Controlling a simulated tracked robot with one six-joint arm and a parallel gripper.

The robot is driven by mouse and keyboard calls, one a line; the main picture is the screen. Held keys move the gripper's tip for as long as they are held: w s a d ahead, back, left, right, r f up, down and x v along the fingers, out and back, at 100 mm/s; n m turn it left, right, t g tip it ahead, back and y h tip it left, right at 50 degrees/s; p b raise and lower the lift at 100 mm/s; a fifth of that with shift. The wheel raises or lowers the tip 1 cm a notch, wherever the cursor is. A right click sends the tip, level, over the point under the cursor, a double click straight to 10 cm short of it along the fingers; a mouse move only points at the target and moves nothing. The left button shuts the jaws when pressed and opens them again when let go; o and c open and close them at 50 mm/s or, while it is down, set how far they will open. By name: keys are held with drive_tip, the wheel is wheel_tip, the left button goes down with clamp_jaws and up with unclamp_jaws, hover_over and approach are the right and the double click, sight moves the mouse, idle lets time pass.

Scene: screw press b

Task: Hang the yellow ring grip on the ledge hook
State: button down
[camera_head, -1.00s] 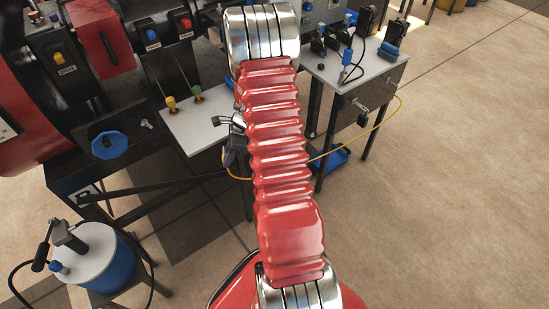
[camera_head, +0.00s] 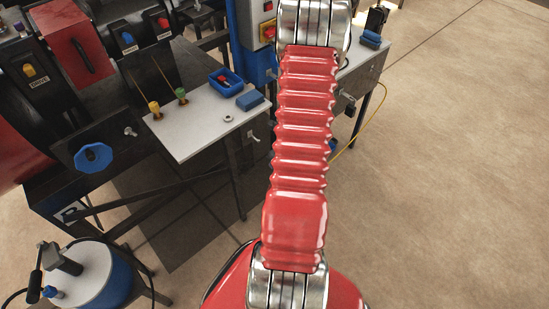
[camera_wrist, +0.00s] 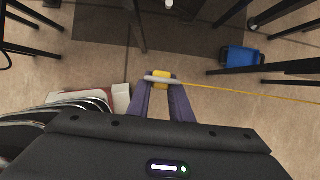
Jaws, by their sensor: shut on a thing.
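In the wrist view, my gripper (camera_wrist: 163,82) has its two purple fingers closed on a small yellow grip (camera_wrist: 162,75). A pale grey piece lies across the fingertips beside it. A thin yellow cord (camera_wrist: 250,92) runs from the grip to the right edge. In the head view the gripper and grip are hidden behind my red arm, and part of the yellow cord (camera_head: 362,137) shows to its right. A small metal piece (camera_head: 252,137) shows on the right side of the white ledge (camera_head: 190,140); I cannot tell whether it is the hook.
A blue-and-white drum (camera_head: 105,275) stands lower left. Dark legs and a blue box (camera_wrist: 241,56) border the floor in the wrist view.

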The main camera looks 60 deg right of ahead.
sight(258, 141)
drive_tip(key=shift+w+a, duration=0.1)
drive_tip(key=shift+w, duration=0.05)
drive_tip(key=shift+w, duration=0.1)
drive_tip(key=shift+w, duration=0.25)
drive_tip(key=shift+w+d, duration=0.2)
drive_tip(key=shift+w, duration=0.65)
drive_tip(key=shift+w+d, duration=0.2)
drive_tip(key=shift+w, duration=0.7)
drive_tip(key=shift+w+d, duration=0.2)
drive_tip(key=shift+w, duration=0.65)
drive_tip(key=shift+w+d+r, duration=0.1)
drive_tip(key=shift+w+d, duration=0.1)
drive_tip(key=shift+w, duration=0.6)
drive_tip(key=shift+w+d+f, duration=0.1)
drive_tip(key=shift+w+d, duration=0.15)
drive_tip(key=shift+w, duration=0.6)
drive_tip(key=shift+w+d+r, duration=0.1)
drive_tip(key=shift+w+d, duration=0.1)
drive_tip(key=shift+w, duration=0.6)
drive_tip(key=shift+f, duration=0.6)
idle(0.8)
drive_tip(key=c, duration=1.5)
unclamp_jaws()
